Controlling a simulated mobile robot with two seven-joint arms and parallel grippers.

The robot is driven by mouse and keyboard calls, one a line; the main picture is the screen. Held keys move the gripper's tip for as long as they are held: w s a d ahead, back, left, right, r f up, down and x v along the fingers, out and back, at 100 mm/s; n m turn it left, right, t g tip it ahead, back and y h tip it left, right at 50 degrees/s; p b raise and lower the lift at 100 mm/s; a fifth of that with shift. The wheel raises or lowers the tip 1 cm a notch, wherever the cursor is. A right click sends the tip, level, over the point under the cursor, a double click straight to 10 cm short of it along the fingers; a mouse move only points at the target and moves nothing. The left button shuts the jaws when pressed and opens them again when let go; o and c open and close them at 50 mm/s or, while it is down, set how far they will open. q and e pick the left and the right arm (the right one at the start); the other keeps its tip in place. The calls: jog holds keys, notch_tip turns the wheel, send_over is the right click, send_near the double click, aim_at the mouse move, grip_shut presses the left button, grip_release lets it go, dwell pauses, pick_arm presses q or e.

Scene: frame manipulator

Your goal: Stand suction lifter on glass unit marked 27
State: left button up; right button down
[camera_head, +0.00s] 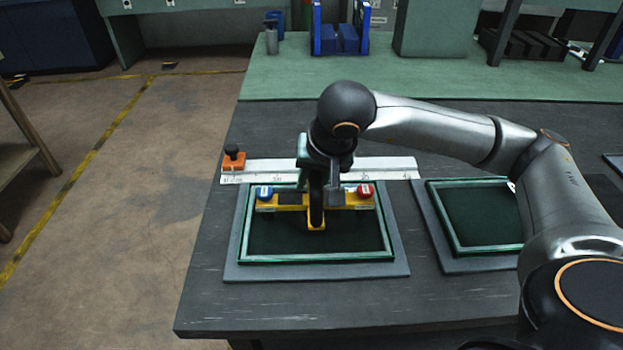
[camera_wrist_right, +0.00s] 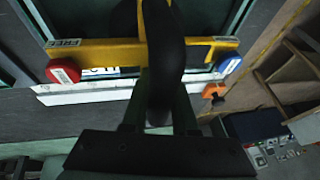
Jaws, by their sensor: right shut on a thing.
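The suction lifter (camera_head: 291,200) is a yellow bar with a blue cap at its left end, a red cap at its right and a black handle. My right gripper (camera_head: 320,178) is shut on that handle from above; the right wrist view also shows the lifter (camera_wrist_right: 110,52) in the gripper (camera_wrist_right: 160,105). The lifter is over the far half of a dark glass unit (camera_head: 300,243) with a green frame. I cannot tell whether it touches the glass. A partly covered label shows behind the bar in the wrist view; its number is unreadable. My left gripper is not in view.
A white ruler (camera_head: 390,168) with an orange black-knobbed block (camera_head: 234,161) lies along the far side of this unit. A second framed glass unit (camera_head: 478,215) lies to the right, partly behind my arm. Blue holders (camera_head: 340,38) stand on the green surface behind.

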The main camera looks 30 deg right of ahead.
jog(key=c, duration=0.9)
grip_release()
jog(key=shift+r, duration=0.1)
jog(key=shift+c, duration=0.2)
jog(key=o, duration=0.3)
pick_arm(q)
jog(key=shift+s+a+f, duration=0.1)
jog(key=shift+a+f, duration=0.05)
pick_arm(e)
jog(key=shift+o, duration=0.2)
pick_arm(q)
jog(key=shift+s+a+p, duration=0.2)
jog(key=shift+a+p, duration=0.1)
jog(key=shift+p, duration=0.15)
pick_arm(e)
jog(key=v, duration=1.2)
jog(key=shift+r, duration=0.2)
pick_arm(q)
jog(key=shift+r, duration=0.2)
pick_arm(e)
jog(key=shift+s, duration=0.1)
